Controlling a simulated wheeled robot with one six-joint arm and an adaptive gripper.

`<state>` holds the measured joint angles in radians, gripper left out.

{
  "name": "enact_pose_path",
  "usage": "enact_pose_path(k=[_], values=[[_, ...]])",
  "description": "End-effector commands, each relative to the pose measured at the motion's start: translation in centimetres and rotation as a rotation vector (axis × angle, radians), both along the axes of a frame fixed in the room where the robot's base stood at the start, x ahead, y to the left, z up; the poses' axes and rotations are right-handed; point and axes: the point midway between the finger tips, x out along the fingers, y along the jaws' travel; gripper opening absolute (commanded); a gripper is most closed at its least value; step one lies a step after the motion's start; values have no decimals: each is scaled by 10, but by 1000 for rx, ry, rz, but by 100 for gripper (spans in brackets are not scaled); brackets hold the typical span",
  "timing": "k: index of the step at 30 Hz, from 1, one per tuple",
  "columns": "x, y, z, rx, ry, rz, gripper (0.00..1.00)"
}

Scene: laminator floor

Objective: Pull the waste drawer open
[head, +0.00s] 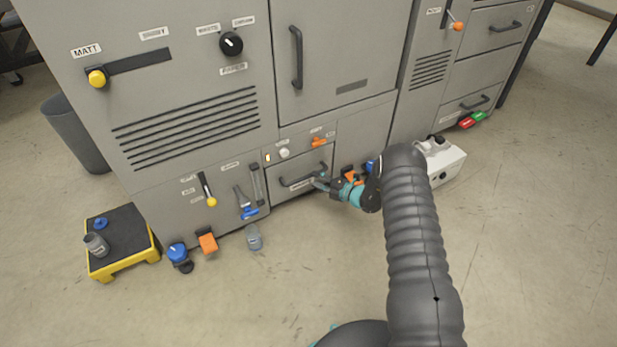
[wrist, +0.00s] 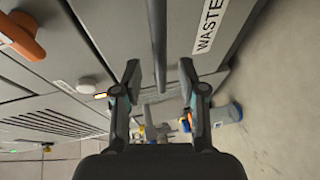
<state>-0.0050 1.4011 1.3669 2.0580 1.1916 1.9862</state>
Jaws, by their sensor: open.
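The waste drawer (head: 289,190) is a grey front low in the machine, with a dark bar handle (head: 300,181) across it. It looks shut, flush with the panels around it. In the wrist view the drawer front (wrist: 181,22) carries a WASTE label (wrist: 210,25), and the handle (wrist: 158,40) runs down the picture between my fingers. My gripper (head: 321,183) is at the right end of the handle in the head view. Its fingers (wrist: 159,78) are open, one on each side of the bar with gaps visible. I cannot tell exactly how deep the bar sits between them.
An orange knob (head: 319,142) and a white knob (head: 284,153) sit above the drawer. A white box (head: 445,160) stands right of my arm. The floor before the drawer is mostly clear.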

Motion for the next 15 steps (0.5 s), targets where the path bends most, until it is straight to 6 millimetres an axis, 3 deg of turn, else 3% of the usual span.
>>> enact_pose_path(k=[6, 15], values=[[16, 27, -6, -1, -1, 2, 41], [24, 37, -8, 0, 0, 0, 41]])
